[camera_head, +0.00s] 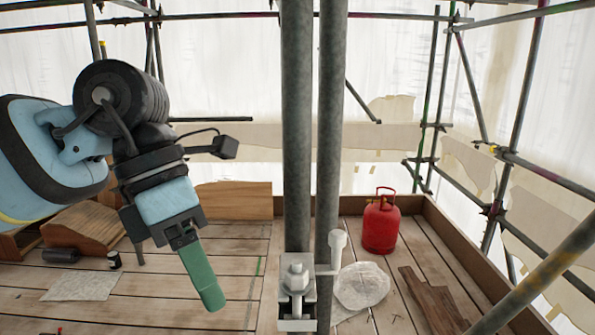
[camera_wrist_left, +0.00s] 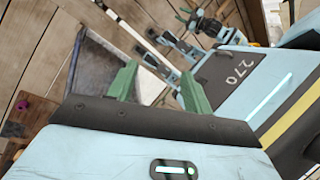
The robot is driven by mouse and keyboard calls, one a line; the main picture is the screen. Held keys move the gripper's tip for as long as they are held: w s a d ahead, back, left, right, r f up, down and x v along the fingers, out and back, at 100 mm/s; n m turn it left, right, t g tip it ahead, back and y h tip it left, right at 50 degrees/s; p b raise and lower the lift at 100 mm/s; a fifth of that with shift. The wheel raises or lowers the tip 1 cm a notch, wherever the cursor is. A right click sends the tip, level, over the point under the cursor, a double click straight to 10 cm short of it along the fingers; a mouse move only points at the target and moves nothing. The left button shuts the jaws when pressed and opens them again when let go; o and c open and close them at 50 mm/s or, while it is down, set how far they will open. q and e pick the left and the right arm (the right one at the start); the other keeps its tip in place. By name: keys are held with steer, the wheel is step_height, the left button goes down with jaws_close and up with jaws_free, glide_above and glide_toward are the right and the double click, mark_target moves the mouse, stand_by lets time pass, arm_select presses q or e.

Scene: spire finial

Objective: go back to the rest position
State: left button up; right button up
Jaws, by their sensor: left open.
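My left gripper (camera_head: 210,297) hangs in the air left of the two upright poles in the head view, with its green fingers pointing down over the plank deck. In that view the fingers overlap, so the gap between them is hidden. In the left wrist view the two green fingers of my left gripper (camera_wrist_left: 158,82) stand apart with nothing held between them.
Two grey upright poles (camera_head: 298,120) stand mid-view, with a pale metal fitting (camera_head: 296,285) low on them. A wooden box (camera_head: 85,227) and pale sheet (camera_head: 80,286) are left.

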arm_select(q)
steer(key=s+d+f+n+g+h, duration=0.1)
steer(key=d+f+n+g+h, duration=0.2)
steer(key=d+f+g+h, duration=0.55)
steer(key=w+a+f+n+t+h, duration=0.3)
steer(key=f+n+t+h, duration=0.1)
steer(key=n+t, duration=0.5)
steer(key=w+a+f+n+t+h, duration=0.3)
steer(key=a+f+n+t+h, duration=0.15)
steer(key=n+t, duration=0.4)
steer(key=s+a+f+n+t+y, duration=0.1)
steer(key=a+f+n+t+y, duration=0.35)
steer(key=f+n, duration=0.35)
steer(key=s+a+f+n+t+y, duration=0.1)
steer(key=a+f+n+t+y, duration=0.35)
steer(key=f, duration=0.55)
steer(key=s+a+f+n+g+y, duration=0.45)
steer(key=s+a+f, duration=0.25)
steer(key=s+f, duration=0.35)
steer(key=s+a+f+n+g+y, duration=0.35)
steer(key=s+a+f+y, duration=0.25)
steer(key=s+f, duration=0.5)
steer(key=d+r+n, duration=0.1)
steer(key=d+n, duration=0.3)
steer(key=d, duration=0.7)
steer(key=shift+s+r+n+t, duration=0.15)
steer(key=shift+r+n+t, duration=0.15)
steer(key=shift+n+t, duration=0.1)
